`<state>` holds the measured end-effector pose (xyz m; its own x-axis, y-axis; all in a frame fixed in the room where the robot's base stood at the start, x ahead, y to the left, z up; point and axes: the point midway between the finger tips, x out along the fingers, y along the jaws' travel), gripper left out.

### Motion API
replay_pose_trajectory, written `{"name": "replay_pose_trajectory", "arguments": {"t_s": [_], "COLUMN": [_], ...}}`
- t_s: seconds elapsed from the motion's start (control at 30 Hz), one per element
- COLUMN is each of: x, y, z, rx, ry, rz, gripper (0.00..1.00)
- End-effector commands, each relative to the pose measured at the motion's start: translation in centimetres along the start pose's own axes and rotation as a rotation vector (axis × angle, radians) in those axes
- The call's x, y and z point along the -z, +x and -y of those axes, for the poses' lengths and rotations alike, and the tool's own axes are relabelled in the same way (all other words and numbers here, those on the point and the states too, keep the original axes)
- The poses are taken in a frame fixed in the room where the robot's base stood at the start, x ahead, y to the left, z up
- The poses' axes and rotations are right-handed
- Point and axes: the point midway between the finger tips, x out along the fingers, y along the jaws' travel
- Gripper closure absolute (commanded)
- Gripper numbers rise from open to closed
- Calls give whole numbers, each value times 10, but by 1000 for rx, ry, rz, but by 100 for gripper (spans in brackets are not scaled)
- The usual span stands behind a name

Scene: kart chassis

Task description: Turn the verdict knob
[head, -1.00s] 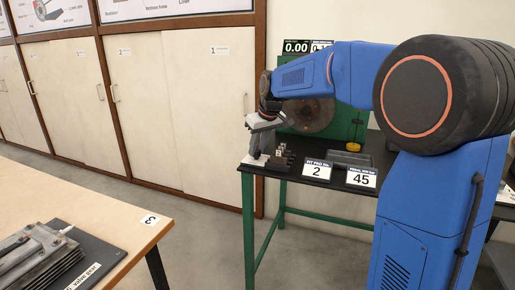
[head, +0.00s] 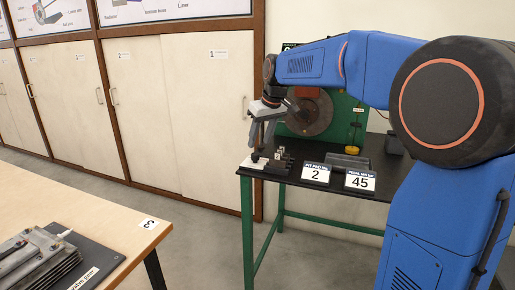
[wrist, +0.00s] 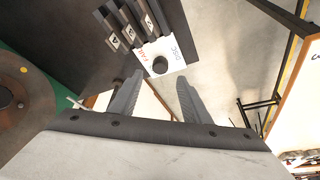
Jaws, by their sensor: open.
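The verdict knob (wrist: 160,65) is a small dark round knob on a white plate (wrist: 179,62) with red and blue lettering. In the head view the knob (head: 256,157) sits on the plate (head: 248,164) at the near left corner of the black bench top. My gripper (wrist: 160,88) is open and empty, with its two grey fingers apart. In the wrist view the knob shows just beyond the gap between the fingertips. In the head view my gripper (head: 262,144) hangs above the plate, apart from the knob. I cannot tell which way the knob points.
Dark numbered blocks (wrist: 130,30) stand beside the plate. Cards reading 2 (head: 316,173) and 45 (head: 360,181) stand at the bench front, near a dark tray (head: 348,163). A green panel with a round disc (head: 308,112) rises behind. A wooden table (head: 110,215) is at the left.

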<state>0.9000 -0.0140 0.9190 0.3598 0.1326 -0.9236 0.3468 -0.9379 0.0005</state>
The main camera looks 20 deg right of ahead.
Motion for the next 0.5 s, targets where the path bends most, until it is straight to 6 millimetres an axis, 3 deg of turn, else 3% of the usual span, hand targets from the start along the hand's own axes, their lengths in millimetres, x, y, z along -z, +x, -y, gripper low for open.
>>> {"name": "replay_pose_trajectory", "arguments": {"t_s": [0.2, 0.5], "x": [0, 0], "y": [-45, -96], "z": [-1, -1], "rx": [-1, 0], "ry": [1, 1], "rz": [-2, -1], "gripper": [57, 57]}}
